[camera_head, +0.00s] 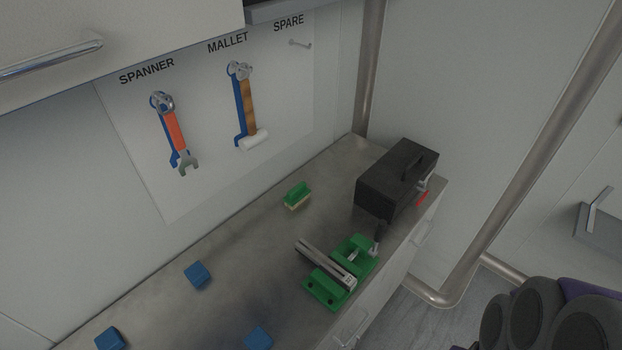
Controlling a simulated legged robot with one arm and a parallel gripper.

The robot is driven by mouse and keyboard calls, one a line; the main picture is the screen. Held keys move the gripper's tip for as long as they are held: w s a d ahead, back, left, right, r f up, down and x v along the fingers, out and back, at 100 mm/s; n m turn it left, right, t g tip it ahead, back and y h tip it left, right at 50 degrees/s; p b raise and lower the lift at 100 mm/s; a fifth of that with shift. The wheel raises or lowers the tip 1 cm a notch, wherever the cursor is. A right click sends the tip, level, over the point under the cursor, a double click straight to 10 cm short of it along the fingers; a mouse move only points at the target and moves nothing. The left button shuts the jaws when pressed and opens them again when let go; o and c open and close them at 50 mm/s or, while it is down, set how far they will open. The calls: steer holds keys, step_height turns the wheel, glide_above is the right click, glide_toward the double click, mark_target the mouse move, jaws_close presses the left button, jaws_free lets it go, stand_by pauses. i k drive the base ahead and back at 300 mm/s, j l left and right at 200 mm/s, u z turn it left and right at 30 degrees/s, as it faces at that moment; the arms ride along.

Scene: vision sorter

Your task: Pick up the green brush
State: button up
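The green brush (297,192) lies on the grey metal worktop (240,235), near its back edge below the tool board. It has a green block on top and pale bristles beneath, and nothing covers it. My gripper does not show in this view, so its place relative to the brush cannot be told.
A green vise (325,290) with metal jaws stands in front of the brush, by the worktop's front edge. A black toolbox (392,180) stands to its right. Blue blocks (198,274) lie to the left. A spanner (176,135) and mallet (247,105) hang on the wall.

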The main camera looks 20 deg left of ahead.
mark_target(295, 196)
steer(key=k, duration=0.3)
steer(key=k+u, duration=0.1)
steer(key=u, duration=0.25)
steer(key=k+u, duration=0.15)
steer(key=u, duration=0.2)
steer(key=k+j+u, duration=0.1)
steer(key=u, duration=0.25)
steer(key=i+l+u, duration=0.2)
steer(key=u, duration=0.25)
steer(key=i+l+u, duration=0.1)
steer(key=l+u, duration=0.3)
steer(key=i+l+u, duration=0.1)
steer(key=l+u, duration=0.35)
steer(key=i+l, duration=0.1)
steer(key=l, duration=1.25)
steer(key=i+l, duration=0.15)
steer(key=l, duration=0.5)
